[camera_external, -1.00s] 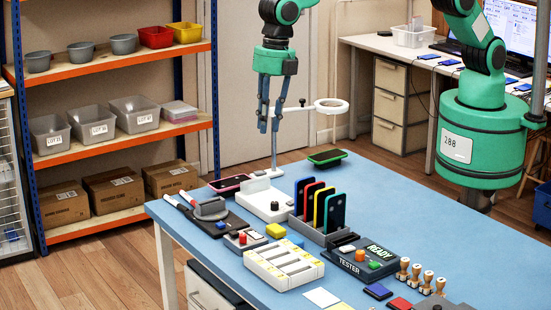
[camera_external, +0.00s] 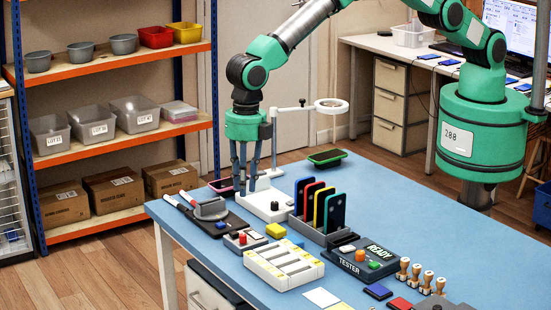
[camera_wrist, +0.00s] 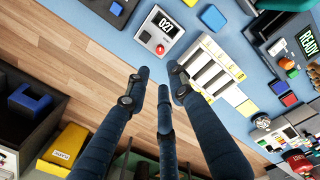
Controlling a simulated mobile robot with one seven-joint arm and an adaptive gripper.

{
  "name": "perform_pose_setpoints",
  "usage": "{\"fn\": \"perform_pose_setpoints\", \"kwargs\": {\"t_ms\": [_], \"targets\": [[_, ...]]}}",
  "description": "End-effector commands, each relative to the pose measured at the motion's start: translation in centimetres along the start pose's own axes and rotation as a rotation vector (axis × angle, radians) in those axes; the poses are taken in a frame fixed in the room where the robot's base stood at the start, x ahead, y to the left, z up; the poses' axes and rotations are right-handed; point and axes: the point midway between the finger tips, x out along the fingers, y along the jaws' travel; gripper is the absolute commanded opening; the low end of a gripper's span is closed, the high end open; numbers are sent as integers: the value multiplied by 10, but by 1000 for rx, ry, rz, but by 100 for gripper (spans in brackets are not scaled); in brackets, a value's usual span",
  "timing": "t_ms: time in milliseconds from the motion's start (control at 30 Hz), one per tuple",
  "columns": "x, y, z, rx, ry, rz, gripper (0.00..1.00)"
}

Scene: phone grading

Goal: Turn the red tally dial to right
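The red tally dial (camera_external: 242,239) is a small red knob on a pale and dark tally box on the blue table, left of the white slotted rack. My gripper (camera_external: 245,188) points down above the table behind the tally box, apart from the dial. In the wrist view my gripper (camera_wrist: 158,85) shows three dark fingers with spread tips and nothing between them.
A white slotted rack (camera_external: 283,268) stands right of the tally box, with a yellow block (camera_external: 275,231) behind it. A phone rack (camera_external: 322,232) and a tester (camera_external: 364,258) stand to the right.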

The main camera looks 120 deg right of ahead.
Motion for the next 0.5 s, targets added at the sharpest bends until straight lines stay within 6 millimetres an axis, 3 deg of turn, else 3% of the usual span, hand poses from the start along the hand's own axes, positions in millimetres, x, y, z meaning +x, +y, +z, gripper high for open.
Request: {"fn": "perform_pose_setpoints", "kwargs": {"t_ms": [267, 500], "targets": [[2, 0, 0, 1, 0, -1, 23], [18, -1, 0, 1, 0, -3, 23]]}}
